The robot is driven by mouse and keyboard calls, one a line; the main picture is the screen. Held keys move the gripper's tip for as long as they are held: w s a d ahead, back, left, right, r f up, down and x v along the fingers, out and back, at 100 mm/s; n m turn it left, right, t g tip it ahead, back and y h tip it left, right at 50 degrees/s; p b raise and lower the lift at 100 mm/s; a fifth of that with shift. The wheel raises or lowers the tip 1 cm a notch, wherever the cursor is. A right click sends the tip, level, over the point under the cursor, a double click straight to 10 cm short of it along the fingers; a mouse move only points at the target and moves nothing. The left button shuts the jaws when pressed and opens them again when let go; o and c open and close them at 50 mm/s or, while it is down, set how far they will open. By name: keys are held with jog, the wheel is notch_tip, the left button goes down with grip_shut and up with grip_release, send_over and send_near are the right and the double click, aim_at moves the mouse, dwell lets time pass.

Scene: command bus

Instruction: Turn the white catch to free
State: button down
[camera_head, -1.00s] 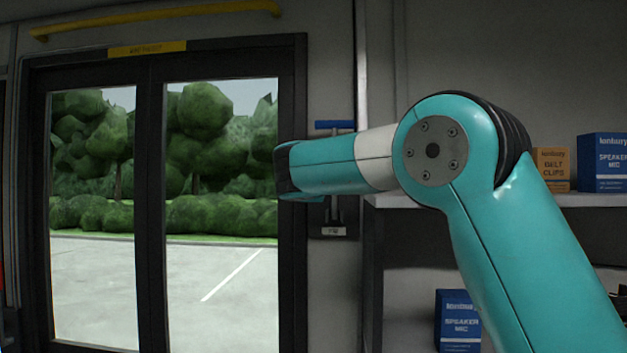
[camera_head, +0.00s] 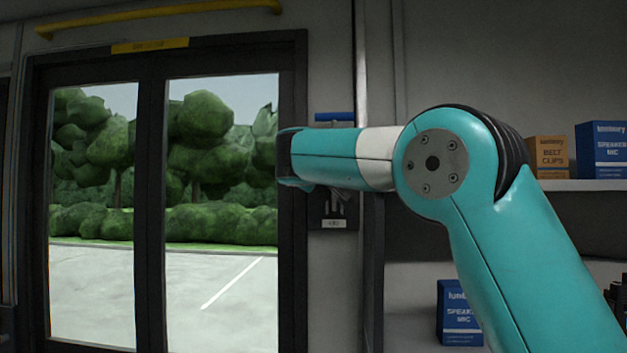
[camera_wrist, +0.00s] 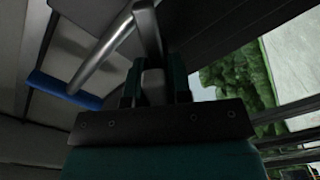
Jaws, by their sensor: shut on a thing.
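A pale grey piece (camera_wrist: 152,84), apparently the white catch, sits between the fingers of my gripper (camera_wrist: 154,88) in the wrist view. My gripper is shut on it. A grey metal bar rises from it toward the top of that view. In the head view my forearm covers the middle of the catch's mount on the wall right of the door, and the gripper's fingers are hidden. A dark plate with a small label (camera_head: 334,223) shows below the forearm. The catch's setting cannot be read.
A blue handle (camera_head: 334,117) shows above my forearm; it also shows in the wrist view (camera_wrist: 64,90) on a metal rod (camera_wrist: 112,48). The dark-framed glass door (camera_head: 150,200) stands left. Shelves with boxes (camera_head: 603,150) stand right.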

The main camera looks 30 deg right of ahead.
jog(key=m+b, duration=0.1)
jog(key=m, duration=0.2)
jog(key=m+b, duration=0.2)
jog(key=m, duration=0.1)
jog(key=shift+f+m, duration=0.2)
jog(key=shift+m, duration=0.1)
jog(key=m+b, duration=0.2)
jog(key=m, duration=0.2)
jog(key=shift+m, duration=0.4)
jog(key=c, duration=1.1)
grip_release()
jog(key=shift+r, duration=0.15)
jog(key=b+v, duration=0.6)
jog(key=v, duration=1.1)
jog(key=shift+s+a, duration=0.1)
jog(key=shift+a, duration=0.1)
